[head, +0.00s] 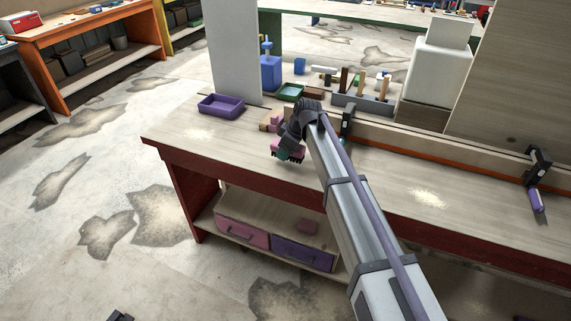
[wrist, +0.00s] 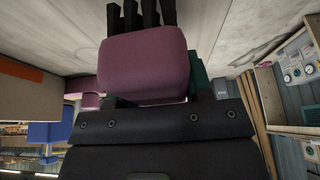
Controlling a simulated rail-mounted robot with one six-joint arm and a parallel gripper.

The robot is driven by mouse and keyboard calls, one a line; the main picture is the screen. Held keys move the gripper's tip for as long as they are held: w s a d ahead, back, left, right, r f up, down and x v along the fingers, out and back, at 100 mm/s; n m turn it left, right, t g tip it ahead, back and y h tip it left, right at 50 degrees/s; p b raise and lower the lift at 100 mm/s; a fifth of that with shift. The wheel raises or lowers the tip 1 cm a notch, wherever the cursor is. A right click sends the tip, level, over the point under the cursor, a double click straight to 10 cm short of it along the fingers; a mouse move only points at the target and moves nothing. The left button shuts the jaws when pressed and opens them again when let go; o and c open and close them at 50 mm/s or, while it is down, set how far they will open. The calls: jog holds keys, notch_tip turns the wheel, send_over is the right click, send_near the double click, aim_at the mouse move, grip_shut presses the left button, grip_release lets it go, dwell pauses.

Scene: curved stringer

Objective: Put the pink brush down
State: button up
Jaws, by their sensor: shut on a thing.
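The pink brush (head: 279,146) is at the end of my arm, over the left part of the wooden bench (head: 215,139). In the wrist view its pink back (wrist: 145,62) fills the middle, with dark bristles (wrist: 140,14) pointing to the picture's top. My gripper (head: 291,151) is shut on the brush. In the wrist view a teal finger shows beside the brush, and the dark gripper body lies below. The bristles point down toward the bench top in the head view. I cannot tell whether they touch it.
A purple tray (head: 221,106) stands at the bench's left. Pink and tan blocks (head: 271,122) lie just behind my gripper. Further back are a green tray (head: 290,92) and a tool rack (head: 362,104). A clamp (head: 347,122) stands right of my gripper. The front-left bench top is clear.

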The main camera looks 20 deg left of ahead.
notch_tip(320, 180, down, 4)
jog(key=b, duration=0.2)
jog(key=shift+r+b, duration=0.1)
jog(key=shift+b, duration=0.3)
jog(key=shift+r, duration=0.3)
jog(key=shift+f, duration=0.25)
jog(key=o, duration=0.8)
jog(key=shift+o, duration=0.2)
jog(key=p+v, duration=1.2)
jog(key=shift+r, duration=0.45)
jog(key=shift+f, duration=0.2)
jog(key=s+d+m+h, duration=0.1)
jog(key=s+d+m, duration=0.4)
jog(key=d, duration=0.8)
jog(key=s+d+f+m+h, duration=0.1)
jog(key=s+d+m+h, duration=0.1)
jog(key=s+d+m, duration=0.4)
jog(key=s+d+m+h, duration=0.1)
jog(key=s+d+m, duration=0.5)
jog(key=s+d, duration=0.7)
jog(key=d, duration=0.7)
jog(key=shift+f+h, duration=0.15)
jog(key=shift+h, duration=0.15)
